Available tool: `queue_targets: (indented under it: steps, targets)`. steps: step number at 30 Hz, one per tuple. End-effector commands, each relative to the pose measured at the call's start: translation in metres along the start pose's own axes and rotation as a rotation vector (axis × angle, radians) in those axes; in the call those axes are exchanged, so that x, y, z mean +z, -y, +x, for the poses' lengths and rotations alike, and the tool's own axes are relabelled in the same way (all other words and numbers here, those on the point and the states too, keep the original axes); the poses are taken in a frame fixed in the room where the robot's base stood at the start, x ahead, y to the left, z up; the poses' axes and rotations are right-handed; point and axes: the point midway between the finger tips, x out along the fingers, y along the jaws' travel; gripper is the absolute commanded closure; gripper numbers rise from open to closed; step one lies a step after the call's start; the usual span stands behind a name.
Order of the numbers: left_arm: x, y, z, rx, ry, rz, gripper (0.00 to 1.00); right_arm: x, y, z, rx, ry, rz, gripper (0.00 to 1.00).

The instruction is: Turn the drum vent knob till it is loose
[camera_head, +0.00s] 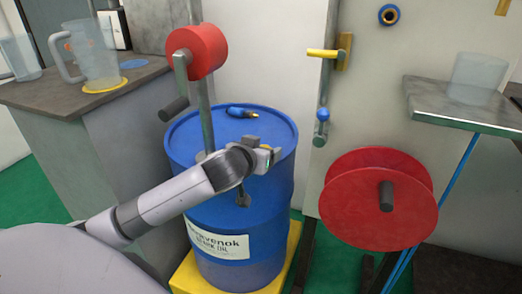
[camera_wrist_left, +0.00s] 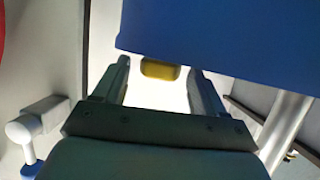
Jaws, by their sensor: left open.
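The blue drum (camera_head: 215,215) stands upright at the middle of the head view, with a label on its front. In the left wrist view, the drum (camera_wrist_left: 225,40) fills the upper right. My left gripper (camera_head: 268,157) is over the right part of the drum top; it also shows in the left wrist view (camera_wrist_left: 160,85), with its two fingers apart. A yellow rounded piece (camera_wrist_left: 160,70) shows between the fingertips, at the edge of the blue surface; I see no contact with the fingers. I cannot tell if it is the vent knob. My right gripper is out of view.
A red pump with a crank (camera_head: 205,50) rises from the drum top. A blue nozzle (camera_head: 243,112) lies behind my gripper. Pitchers (camera_head: 95,52) stand on the left counter.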

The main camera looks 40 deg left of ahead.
Motion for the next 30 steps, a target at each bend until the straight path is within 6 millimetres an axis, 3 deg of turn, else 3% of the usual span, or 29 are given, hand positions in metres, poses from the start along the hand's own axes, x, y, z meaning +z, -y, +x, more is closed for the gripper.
queue_targets:
  steps: [5,18,30]
  targets:
    - [0.0,0.0,-0.01,0.001,0.001,0.001,0.29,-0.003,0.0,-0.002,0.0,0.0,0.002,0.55]
    - [-0.001,0.0,-0.065,0.0,0.001,0.0,0.29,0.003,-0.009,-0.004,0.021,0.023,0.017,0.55]
    - [0.0,0.0,-0.071,-0.001,0.0,0.0,0.29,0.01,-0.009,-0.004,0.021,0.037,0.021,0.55]
